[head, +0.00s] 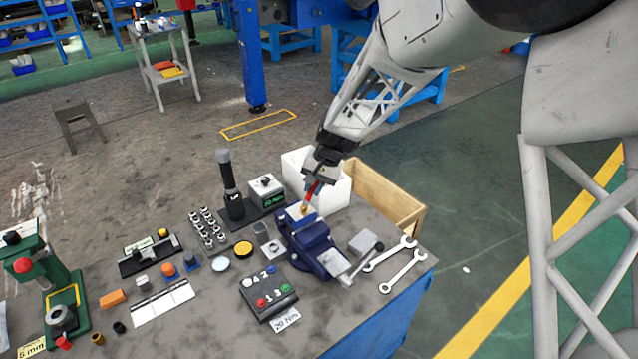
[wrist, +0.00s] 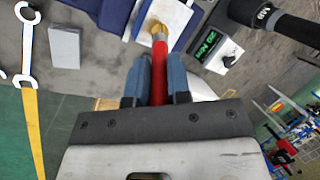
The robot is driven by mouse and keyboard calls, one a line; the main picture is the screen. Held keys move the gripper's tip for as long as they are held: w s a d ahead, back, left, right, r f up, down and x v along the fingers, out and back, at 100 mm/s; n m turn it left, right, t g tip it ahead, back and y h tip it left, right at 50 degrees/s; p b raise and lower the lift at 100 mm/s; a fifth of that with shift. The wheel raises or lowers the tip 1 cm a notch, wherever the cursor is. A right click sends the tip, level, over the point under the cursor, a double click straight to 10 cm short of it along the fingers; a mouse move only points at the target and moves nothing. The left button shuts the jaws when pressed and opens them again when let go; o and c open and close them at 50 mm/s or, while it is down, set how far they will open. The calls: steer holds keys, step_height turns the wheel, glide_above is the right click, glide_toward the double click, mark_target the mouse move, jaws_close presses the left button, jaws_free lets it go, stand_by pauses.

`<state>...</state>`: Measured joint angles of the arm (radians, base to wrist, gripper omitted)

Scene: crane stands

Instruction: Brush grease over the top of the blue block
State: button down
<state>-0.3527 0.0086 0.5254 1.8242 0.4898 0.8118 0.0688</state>
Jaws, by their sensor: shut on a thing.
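My gripper (head: 314,178) is shut on a brush (wrist: 159,70) and points down over the bench. The brush has a red handle and yellowish bristles. Its tip is at the light top face of the blue block (head: 293,215); I cannot tell for sure whether it touches. The block sits at the dark blue vise (head: 312,243). In the wrist view, the brush runs up between my two blue-grey fingers, with its bristles over the block's pale top (wrist: 178,14). Any grease on that top is too small to tell.
Two wrenches (head: 403,272) and a grey block (head: 362,242) lie right of the vise. A white bin (head: 335,192) and a wooden crate (head: 390,195) stand behind. A black button box (head: 268,292), a yellow-lidded tin (head: 243,248) and several small parts crowd the left.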

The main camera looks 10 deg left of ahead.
steer(key=shift+s+a, duration=1.4)
steer(key=shift+a, duration=0.25)
steer(key=shift+w+a, duration=0.3)
steer(key=shift+w+d, duration=0.1)
steer(key=shift+w, duration=0.15)
steer(key=shift+w+d, duration=1)
steer(key=shift+d, duration=0.05)
steer(key=shift+s+a+r, duration=0.1)
steer(key=shift+s+a, duration=1.1)
steer(key=shift+a, duration=0.05)
step_height(320, 180, up, 8)
